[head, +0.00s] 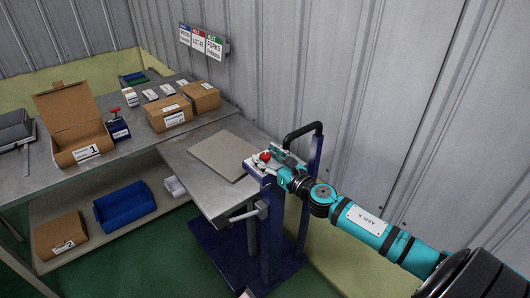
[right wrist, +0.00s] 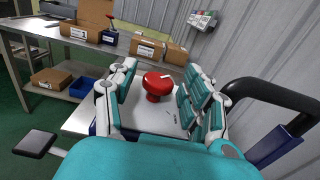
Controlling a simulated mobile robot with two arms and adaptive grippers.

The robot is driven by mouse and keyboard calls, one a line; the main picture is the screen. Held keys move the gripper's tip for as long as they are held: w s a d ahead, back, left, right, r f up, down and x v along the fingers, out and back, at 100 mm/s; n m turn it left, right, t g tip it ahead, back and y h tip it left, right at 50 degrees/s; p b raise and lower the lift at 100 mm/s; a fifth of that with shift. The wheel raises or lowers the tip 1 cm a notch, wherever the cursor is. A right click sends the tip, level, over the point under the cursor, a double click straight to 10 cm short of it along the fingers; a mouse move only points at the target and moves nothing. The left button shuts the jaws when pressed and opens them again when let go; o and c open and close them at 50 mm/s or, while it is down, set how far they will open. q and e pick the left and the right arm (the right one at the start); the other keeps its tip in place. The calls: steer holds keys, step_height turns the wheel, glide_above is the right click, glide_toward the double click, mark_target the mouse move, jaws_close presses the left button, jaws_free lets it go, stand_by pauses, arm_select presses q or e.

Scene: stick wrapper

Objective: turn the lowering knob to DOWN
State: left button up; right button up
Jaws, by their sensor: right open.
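The red lowering knob (right wrist: 154,92) stands on a pale panel (right wrist: 140,118) with a white mark on its top pointing up and to the right in the right wrist view. Small print on the panel is too small to read. The knob also shows in the head view (head: 264,156) on top of the blue lift post. My right gripper (right wrist: 160,74) is open, with one finger on each side of the knob. A gap shows on both sides. It also shows in the head view (head: 276,160) at the panel. My left gripper is out of sight.
A black handle bar (head: 303,127) rises right behind the gripper, close to the corrugated wall (head: 330,60). A grey lever (head: 245,214) sticks out below the panel. The lift platform (head: 185,170) bears a flat board (head: 224,156). The workbench (head: 30,180) holds cardboard boxes (head: 170,113).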

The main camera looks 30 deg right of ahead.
steer(key=shift+w, duration=0.55)
steer(key=shift+a, duration=0.1)
jaws_close()
